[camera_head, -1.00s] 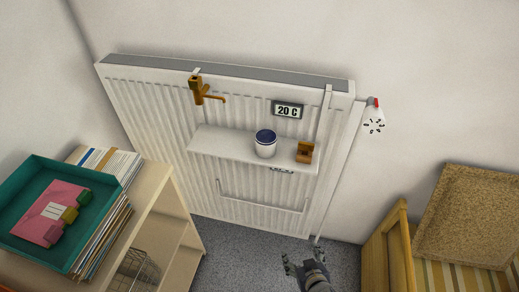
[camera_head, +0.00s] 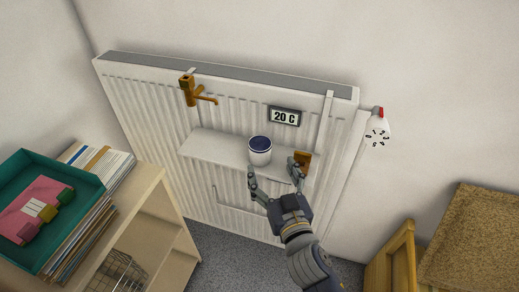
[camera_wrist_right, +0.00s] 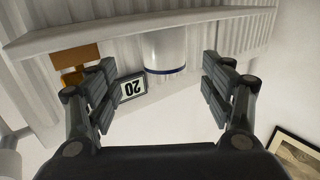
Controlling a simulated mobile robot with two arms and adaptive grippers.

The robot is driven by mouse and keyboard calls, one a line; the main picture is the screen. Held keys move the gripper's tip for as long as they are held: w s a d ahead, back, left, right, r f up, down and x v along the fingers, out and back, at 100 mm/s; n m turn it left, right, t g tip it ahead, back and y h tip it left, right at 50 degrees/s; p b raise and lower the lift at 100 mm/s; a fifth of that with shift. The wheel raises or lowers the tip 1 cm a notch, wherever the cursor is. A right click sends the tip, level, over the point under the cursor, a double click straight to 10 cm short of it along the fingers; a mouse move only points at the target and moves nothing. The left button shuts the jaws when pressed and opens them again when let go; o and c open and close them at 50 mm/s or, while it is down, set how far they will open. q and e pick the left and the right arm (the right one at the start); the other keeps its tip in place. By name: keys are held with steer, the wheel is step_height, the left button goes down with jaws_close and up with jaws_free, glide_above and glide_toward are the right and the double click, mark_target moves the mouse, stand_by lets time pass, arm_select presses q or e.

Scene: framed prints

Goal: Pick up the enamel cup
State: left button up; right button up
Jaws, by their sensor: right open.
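The enamel cup (camera_head: 260,152), white with a dark blue rim, stands upright on the white shelf (camera_head: 205,146) fixed across the radiator. My right gripper (camera_head: 274,172) is open and empty in front of the cup, its fingers spread toward the shelf. In the right wrist view, the cup (camera_wrist_right: 165,50) appears upside down, ahead of and between the open fingers (camera_wrist_right: 160,85), with no finger seen touching it. My left gripper is not in view.
A small brown wooden object (camera_head: 304,158) stands right of the cup, close to my right finger. A bookcase (camera_head: 150,200) stands left. The shelf's left part is clear.

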mark_target(257, 137)
steer(key=shift+w+a+r, duration=0.2)
steer(key=shift+w+a, duration=0.05)
steer(key=shift+w, duration=0.25)
steer(key=shift+w+a+r, duration=0.2)
steer(key=shift+w, duration=0.25)
steer(key=shift+p+x, duration=0.3)
steer(key=shift+x, duration=0.55)
steer(key=shift+w+f, duration=0.1)
steer(key=shift+w, duration=0.15)
steer(key=w, duration=0.1)
steer(key=w+a+p, duration=0.1)
steer(key=w+r, duration=0.1)
steer(key=shift+w+a, duration=0.2)
steer(key=shift+w, duration=0.15)
steer(key=shift+w+a+p, duration=0.1)
steer(key=shift+w+p, duration=0.2)
steer(key=shift+w, duration=0.3)
steer(key=shift+s, duration=0.1)
steer(key=c, duration=1)
steer(key=shift+c, duration=1.1)
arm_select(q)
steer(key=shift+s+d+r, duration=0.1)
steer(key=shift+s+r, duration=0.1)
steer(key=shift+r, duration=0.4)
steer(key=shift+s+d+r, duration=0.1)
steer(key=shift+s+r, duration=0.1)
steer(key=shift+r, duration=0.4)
